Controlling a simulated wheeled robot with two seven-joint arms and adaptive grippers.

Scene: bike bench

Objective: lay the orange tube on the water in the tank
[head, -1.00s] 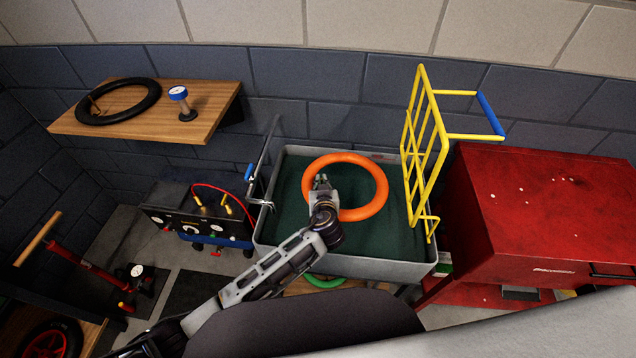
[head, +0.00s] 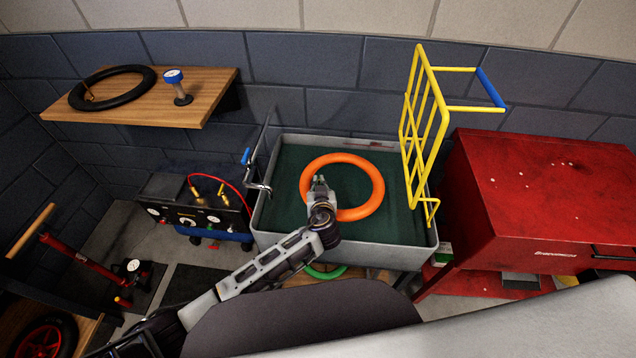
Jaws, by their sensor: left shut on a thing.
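The orange tube (head: 374,172) is a ring that shows over the dark green water in the grey tank (head: 390,256). My left gripper (head: 319,184) reaches in over the tank's front rim and is shut on the near left part of the tube. The fingers hide a little of the ring there. From this angle I cannot tell whether the tube touches the water or is held above it. My right gripper is not in view.
A yellow rack (head: 420,135) with a blue handle stands at the tank's right side, beside a red cabinet (head: 540,190). A tap (head: 257,187) and a gauge panel (head: 200,215) are at the left. A wooden shelf (head: 205,100) holds a black tube (head: 140,88).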

